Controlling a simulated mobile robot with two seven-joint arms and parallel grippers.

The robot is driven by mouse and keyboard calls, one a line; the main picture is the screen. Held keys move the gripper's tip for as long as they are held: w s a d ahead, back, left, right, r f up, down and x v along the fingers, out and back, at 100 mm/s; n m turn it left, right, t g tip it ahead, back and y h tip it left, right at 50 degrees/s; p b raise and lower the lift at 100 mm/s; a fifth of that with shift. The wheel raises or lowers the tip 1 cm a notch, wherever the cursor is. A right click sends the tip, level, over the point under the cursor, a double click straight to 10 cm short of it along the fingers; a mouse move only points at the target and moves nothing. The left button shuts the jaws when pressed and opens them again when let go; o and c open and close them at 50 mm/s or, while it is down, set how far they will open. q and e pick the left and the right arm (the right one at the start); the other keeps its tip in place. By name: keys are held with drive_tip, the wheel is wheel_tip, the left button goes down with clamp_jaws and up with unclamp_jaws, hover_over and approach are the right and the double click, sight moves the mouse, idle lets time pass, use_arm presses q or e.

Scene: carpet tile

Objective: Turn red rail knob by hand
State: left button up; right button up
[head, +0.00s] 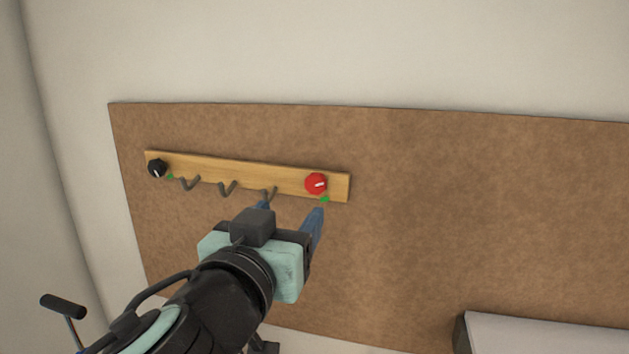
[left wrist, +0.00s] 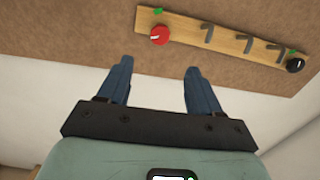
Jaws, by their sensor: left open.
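The red knob (head: 316,183) with a white pointer line sits at the right end of a wooden rail (head: 228,174) fixed to a brown board. My left gripper (head: 290,212) is open and empty, just below the rail's right part, with its blue fingers pointing up toward it. In the left wrist view the red knob (left wrist: 160,35) is beyond the open fingers (left wrist: 156,72), apart from them and roughly between their directions. A small green mark (head: 325,199) is beside the knob. My right gripper does not show.
A black knob (head: 157,168) with a green mark sits at the rail's left end. Several grey hooks (head: 227,188) stick out along the rail between the knobs. The brown board (head: 450,210) is bare to the right. A pale box-like thing (head: 540,335) stands at the lower right.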

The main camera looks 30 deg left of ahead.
sight(314, 183)
use_arm(q)
drive_tip(key=p+x, duration=0.3)
drive_tip(key=x, duration=0.9)
drive_tip(key=shift+d, duration=0.1)
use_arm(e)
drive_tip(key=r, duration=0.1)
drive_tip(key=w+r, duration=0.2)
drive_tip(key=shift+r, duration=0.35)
use_arm(q)
drive_tip(key=c, duration=1)
